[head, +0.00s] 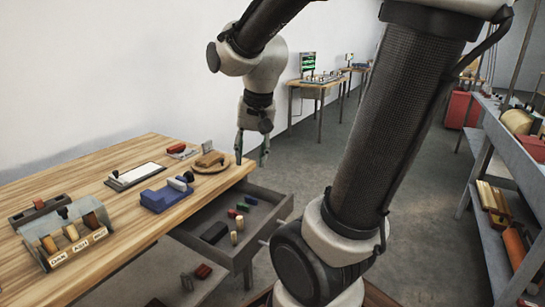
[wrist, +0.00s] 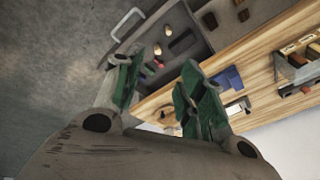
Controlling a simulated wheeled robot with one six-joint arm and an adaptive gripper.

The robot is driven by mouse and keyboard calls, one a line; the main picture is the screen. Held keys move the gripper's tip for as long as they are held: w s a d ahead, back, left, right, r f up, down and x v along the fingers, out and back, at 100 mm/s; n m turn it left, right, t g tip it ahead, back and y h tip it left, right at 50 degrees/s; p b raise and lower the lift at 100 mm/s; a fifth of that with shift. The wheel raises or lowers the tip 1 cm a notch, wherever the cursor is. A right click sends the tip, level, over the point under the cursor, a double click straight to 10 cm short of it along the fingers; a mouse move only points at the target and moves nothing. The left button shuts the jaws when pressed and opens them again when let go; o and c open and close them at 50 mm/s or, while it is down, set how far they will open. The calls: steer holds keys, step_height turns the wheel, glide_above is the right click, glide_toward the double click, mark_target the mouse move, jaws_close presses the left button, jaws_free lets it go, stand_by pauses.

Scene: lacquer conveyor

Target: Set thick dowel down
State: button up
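My gripper (head: 251,158) hangs fingers-down by the table's far right corner, behind the open drawer (head: 277,214). Its fingers are apart with nothing visible between them; the wrist view also shows the two green-padded fingers (wrist: 161,86) spread and empty. Two short pale cylinders, one farther back (head: 240,222) and one nearer (head: 234,238), stand in the drawer. I cannot tell whether either is the thick dowel. A labelled holder (head: 75,255) on the table's left holds several wooden cylinders upright; its labels are too small to read surely.
The wooden table (head: 135,236) bears a blue block (head: 160,200), a white-topped plate (head: 135,176) and a round wooden board (head: 222,167). The drawer also holds a dark tray (head: 214,232) and small coloured pieces.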

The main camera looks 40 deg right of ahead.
steer(key=s+a+r+n+t, duration=0.1)
steer(key=s+r+n, duration=0.2)
steer(key=s+n, duration=0.4)
steer(key=s, duration=0.3)
steer(key=shift+r, duration=0.15)
stand_by(0.7)
